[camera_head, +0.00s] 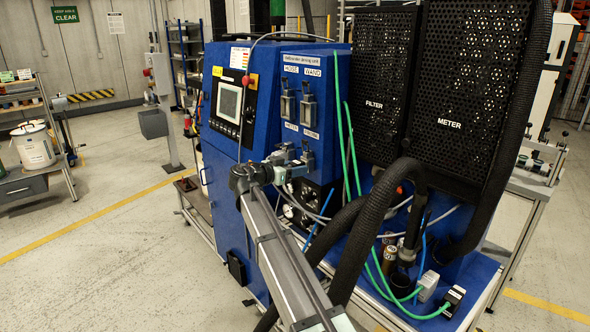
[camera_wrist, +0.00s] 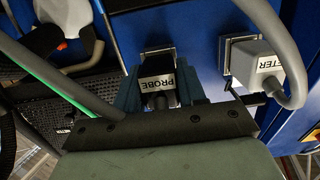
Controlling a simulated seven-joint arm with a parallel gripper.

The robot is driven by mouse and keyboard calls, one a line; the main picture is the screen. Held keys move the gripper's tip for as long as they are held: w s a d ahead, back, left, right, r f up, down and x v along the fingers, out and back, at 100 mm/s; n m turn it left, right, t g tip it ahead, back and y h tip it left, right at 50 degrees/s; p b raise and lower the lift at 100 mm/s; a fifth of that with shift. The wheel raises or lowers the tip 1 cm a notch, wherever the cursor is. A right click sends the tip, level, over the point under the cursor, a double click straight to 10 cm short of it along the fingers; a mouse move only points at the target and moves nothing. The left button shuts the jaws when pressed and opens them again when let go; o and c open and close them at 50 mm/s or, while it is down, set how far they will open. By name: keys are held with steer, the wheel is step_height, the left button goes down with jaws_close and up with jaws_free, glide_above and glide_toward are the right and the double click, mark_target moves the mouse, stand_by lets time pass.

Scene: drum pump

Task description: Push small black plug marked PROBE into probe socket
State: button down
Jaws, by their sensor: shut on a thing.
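The black plug marked PROBE (camera_wrist: 157,74) is between the two blue fingers of my gripper (camera_wrist: 158,90) in the wrist view. The fingers are shut on its sides. Its front end is at the grey-rimmed probe socket (camera_wrist: 158,50) on the blue panel, lined up with it. I cannot tell how deep the plug sits, as its own body hides the socket opening. In the head view my gripper (camera_head: 290,162) is at the lower part of the blue panel (camera_head: 318,72), and the plug is too small to make out.
A grey plug marked METER (camera_wrist: 257,65) sits in its socket just right of the probe socket, its thick grey cable (camera_wrist: 286,50) looping close to my gripper. Black hoses (camera_head: 385,200) and green cables (camera_head: 345,140) run right of my arm. Open floor lies left.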

steer(key=shift+w+d, duration=0.2)
steer(key=shift+w, duration=0.05)
stand_by(0.7)
steer(key=c, duration=0.6)
jaws_free()
steer(key=shift+o, duration=0.2)
steer(key=shift+s+a, duration=0.1)
steer(key=v, duration=0.8)
steer(key=shift+s+a, duration=0.25)
steer(key=shift+s, duration=0.05)
